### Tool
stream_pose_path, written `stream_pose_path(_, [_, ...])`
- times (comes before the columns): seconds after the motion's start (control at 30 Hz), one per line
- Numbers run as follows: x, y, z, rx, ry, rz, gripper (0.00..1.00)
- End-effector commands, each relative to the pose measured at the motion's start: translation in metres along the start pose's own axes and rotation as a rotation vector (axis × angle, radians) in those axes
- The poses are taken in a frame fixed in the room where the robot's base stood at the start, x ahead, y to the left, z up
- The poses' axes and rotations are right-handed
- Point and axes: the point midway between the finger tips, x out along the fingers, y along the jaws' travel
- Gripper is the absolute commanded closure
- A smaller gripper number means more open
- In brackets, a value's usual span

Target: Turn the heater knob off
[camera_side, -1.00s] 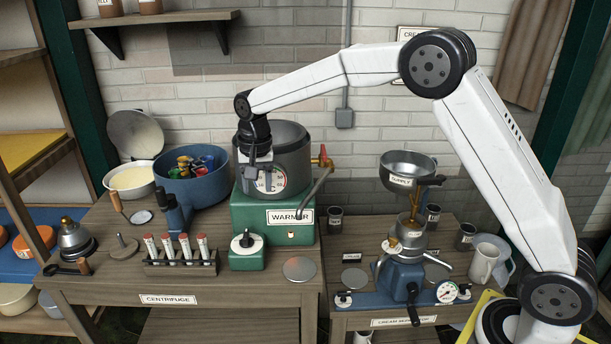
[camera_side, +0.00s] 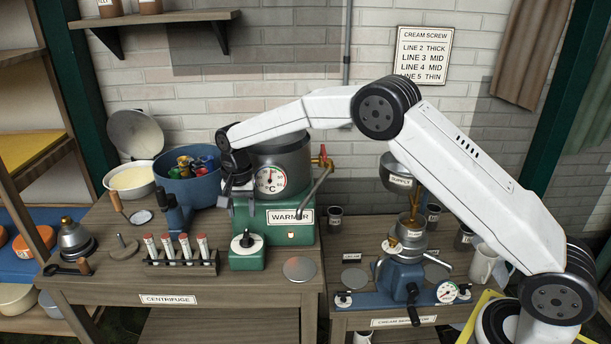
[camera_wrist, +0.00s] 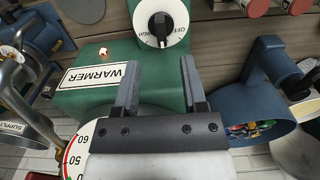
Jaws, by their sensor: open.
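The heater knob (camera_side: 246,241) is a black knob on a white round dial, on the front of the green warmer box (camera_side: 277,217). In the wrist view the knob (camera_wrist: 160,27) is at the top, with "OFF" and "HIGH" printed on its dial; the exact setting is hard to read. My gripper (camera_side: 227,205) is above and a little left of the knob in the side view. In the wrist view my gripper (camera_wrist: 158,72) has its two fingers apart with nothing between them. The fingertips point at the knob but stand short of it.
A grey pot with a temperature gauge (camera_side: 270,180) sits on the warmer, its tap (camera_side: 322,160) at the right. The blue bowl (camera_side: 186,190) of coloured pieces, the blue hand centrifuge (camera_side: 177,213) and a rack of red-capped tubes (camera_side: 181,263) stand left of the warmer.

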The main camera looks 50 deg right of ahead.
Motion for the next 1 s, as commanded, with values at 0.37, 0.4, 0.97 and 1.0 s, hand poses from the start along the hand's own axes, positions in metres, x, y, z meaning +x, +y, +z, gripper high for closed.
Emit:
stream_pose_path(0.37, [0.008,0.000,0.000,-0.001,0.000,0.000,0.46])
stream_pose_path(0.4, [0.011,0.000,0.000,-0.001,0.000,0.000,0.46])
stream_pose_path(0.97, [0.072,0.000,0.000,-0.001,0.000,0.000,0.46])
stream_pose_path(1.0, [0.074,0.000,0.000,-0.001,0.000,0.000,0.46])
